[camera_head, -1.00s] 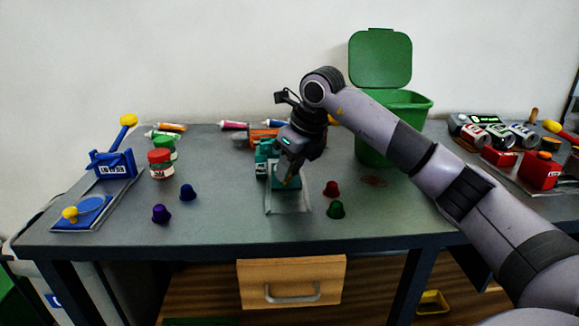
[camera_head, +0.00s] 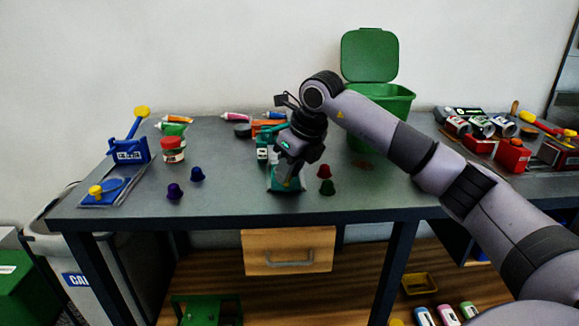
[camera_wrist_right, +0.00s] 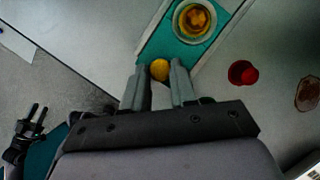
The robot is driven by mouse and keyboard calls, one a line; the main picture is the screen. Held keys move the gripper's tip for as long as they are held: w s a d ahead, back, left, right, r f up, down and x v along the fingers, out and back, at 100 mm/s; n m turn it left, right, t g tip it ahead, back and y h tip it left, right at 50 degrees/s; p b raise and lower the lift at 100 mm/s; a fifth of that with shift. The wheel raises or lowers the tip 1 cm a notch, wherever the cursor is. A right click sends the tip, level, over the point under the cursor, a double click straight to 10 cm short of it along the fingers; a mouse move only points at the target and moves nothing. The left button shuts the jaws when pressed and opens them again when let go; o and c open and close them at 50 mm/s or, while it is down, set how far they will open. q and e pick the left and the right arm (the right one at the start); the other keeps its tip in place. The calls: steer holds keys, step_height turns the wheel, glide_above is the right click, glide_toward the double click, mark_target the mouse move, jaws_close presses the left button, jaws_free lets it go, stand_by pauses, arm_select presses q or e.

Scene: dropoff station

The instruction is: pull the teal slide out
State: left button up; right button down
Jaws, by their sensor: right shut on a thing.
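The teal slide (camera_wrist_right: 180,52) sits on its pale track and carries a round cup (camera_wrist_right: 195,20) with amber contents. A yellow knob (camera_wrist_right: 159,70) is at its near end. My right gripper (camera_wrist_right: 158,88) is shut on the knob, one finger on each side. In the head view the slide (camera_head: 273,181) shows partly behind the right gripper (camera_head: 287,184), reaching toward the table's front. The teal and white body of the device (camera_head: 263,150) stands behind it.
Red (camera_head: 324,171) and green (camera_head: 327,188) pods stand close to the right of the slide. Two purple pods, a red-lidded jar (camera_head: 173,150) and a blue device (camera_head: 128,150) are to the left. A green bin (camera_head: 380,105) stands behind. The table's front edge is close.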

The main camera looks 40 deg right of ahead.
steer(key=shift+s+a+f, duration=0.1)
steer(key=shift+s+a, duration=0.05)
steer(key=shift+a, duration=0.05)
steer(key=c, duration=0.9)
jaws_free()
steer(key=shift+d, duration=0.1)
steer(key=shift+s+r, duration=0.1)
steer(key=shift+r, duration=0.2)
steer(key=v, duration=0.6)
steer(key=shift+s+r+p, duration=0.2)
steer(key=shift+r+p, duration=0.05)
steer(key=shift+p, duration=0.05)
